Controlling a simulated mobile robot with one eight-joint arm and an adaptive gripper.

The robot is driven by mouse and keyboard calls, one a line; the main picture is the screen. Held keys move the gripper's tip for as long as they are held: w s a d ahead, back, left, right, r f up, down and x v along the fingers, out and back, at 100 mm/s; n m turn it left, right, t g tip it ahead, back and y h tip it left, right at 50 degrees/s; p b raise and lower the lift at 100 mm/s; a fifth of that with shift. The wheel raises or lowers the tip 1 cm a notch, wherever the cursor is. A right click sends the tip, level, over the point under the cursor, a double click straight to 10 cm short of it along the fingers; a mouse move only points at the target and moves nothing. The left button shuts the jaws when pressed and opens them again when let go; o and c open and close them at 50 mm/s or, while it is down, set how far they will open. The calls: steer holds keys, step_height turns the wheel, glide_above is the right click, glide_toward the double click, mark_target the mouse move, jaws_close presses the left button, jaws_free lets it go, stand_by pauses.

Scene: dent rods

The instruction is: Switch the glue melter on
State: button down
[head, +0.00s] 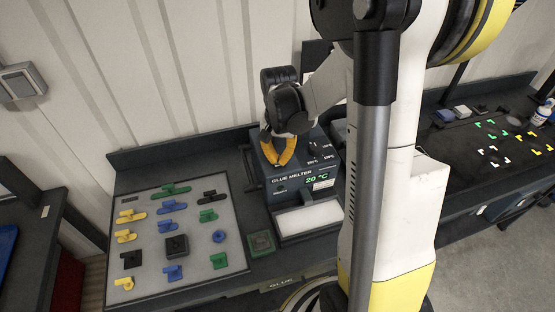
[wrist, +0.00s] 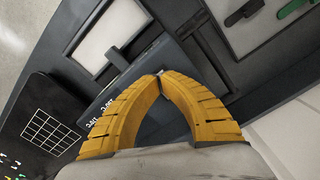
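The glue melter (head: 300,185) is a dark box on the bench in the head view. Its front carries its name and a green display (head: 320,181) reading 20 °C. A black knob (head: 320,150) with temperature marks sits on its top at the right. A pale tray (head: 308,216) lies at its front. My gripper (head: 278,164) points down over the melter's top, left of the knob. In the wrist view, the gripper's (wrist: 160,76) orange fingers meet at their tips. A small grey bit shows at the tips; I cannot tell what it is. No power switch can be made out.
Left of the melter, a pale board (head: 205,265) holds several coloured pieces. A small green-topped block (head: 261,242) stands between board and melter. A dark bench (head: 455,165) at the right bears small pieces and a bottle. A ribbed wall stands close behind.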

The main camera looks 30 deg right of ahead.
steer(key=shift+f, duration=0.35)
steer(key=shift+r+p, duration=2.2)
steer(key=shift+r, duration=1.35)
